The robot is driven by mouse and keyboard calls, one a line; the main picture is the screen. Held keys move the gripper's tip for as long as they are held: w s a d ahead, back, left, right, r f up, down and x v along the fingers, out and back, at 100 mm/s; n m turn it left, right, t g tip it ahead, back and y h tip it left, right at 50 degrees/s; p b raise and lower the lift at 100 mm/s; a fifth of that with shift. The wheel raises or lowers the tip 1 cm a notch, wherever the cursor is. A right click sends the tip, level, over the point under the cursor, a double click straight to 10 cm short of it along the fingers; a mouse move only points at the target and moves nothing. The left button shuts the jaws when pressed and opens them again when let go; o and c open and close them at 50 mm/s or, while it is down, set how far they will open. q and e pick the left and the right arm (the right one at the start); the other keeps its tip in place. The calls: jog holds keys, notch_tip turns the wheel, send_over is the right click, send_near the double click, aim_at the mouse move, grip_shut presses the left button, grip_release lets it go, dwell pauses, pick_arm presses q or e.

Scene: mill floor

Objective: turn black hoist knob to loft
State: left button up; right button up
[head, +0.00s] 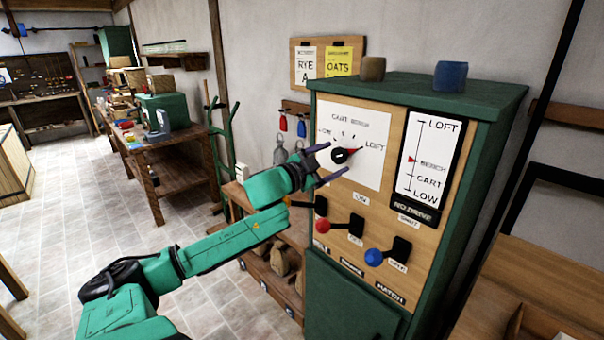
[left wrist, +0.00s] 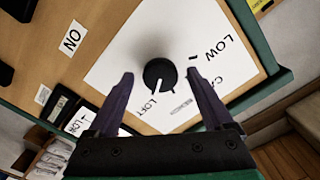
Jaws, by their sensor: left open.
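The black hoist knob (head: 339,157) sits on a white dial plate (head: 370,118) on the wooden front of a green cabinet. In the left wrist view the knob (left wrist: 157,70) has a pale line pointing toward LOFT. My left gripper (head: 331,163) is open at the dial. In the left wrist view its dark fingers (left wrist: 160,77) show on either side of the knob, with gaps; I cannot tell how far the tips are from the panel. My right gripper is not in view.
A gauge (head: 428,160) right of the dial has a red pointer at BENCH, above a NO DRIVE sign (head: 415,208). Below are levers with a red knob (head: 322,226) and a blue knob (head: 373,257). Open floor lies left.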

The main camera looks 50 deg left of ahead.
pick_arm(q)
jog(key=s+p, duration=0.2)
jog(key=s, duration=1)
jog(key=shift+d, duration=0.15)
jog(key=shift+w, duration=0.15)
